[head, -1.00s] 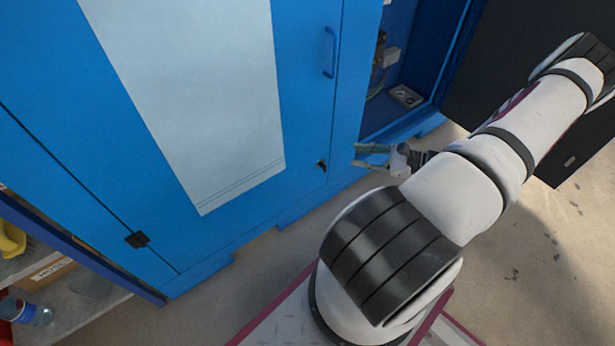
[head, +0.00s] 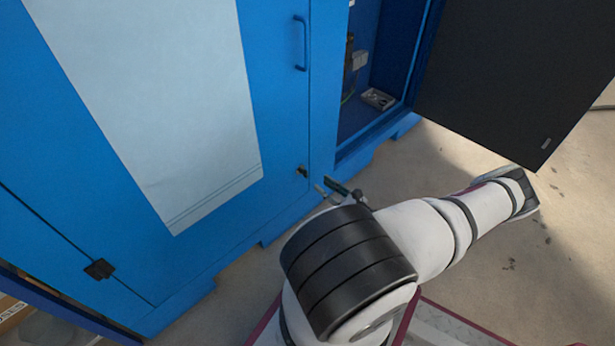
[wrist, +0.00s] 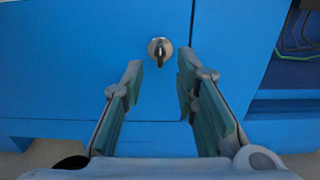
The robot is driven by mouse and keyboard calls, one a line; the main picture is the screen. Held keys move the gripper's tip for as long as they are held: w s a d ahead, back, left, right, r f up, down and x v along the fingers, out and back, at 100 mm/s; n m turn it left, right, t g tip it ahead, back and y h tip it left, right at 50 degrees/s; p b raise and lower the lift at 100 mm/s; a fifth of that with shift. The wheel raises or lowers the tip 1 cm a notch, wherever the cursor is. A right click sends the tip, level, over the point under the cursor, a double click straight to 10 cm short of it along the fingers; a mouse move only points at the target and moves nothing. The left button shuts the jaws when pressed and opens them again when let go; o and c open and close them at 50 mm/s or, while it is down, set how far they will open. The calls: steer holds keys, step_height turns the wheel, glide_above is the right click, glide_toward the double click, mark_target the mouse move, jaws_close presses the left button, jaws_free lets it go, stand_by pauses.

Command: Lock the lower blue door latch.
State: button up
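The lower latch (wrist: 160,50) is a small metal knob on a round plate, low on the blue door (wrist: 80,60) near its right edge. Its handle points straight down in the wrist view. The latch also shows in the head view (head: 302,171). My gripper (wrist: 158,75) is open and empty, with one finger on each side of the line below the latch. The fingertips are just short of the latch and apart from it. In the head view my gripper (head: 331,188) is low by the door, partly hidden by my arm.
A blue handle (head: 301,43) sits higher on the door, beside a pale sheet (head: 160,100). To the right is an open compartment (head: 375,60) with a dark door (head: 500,70) swung outward. A black hinge (head: 99,269) is at lower left. Floor at right is clear.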

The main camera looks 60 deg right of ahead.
mark_target(307, 173)
steer(key=b+x, duration=0.2)
steer(key=x, duration=0.6)
steer(key=shift+w, duration=0.1)
jaws_close()
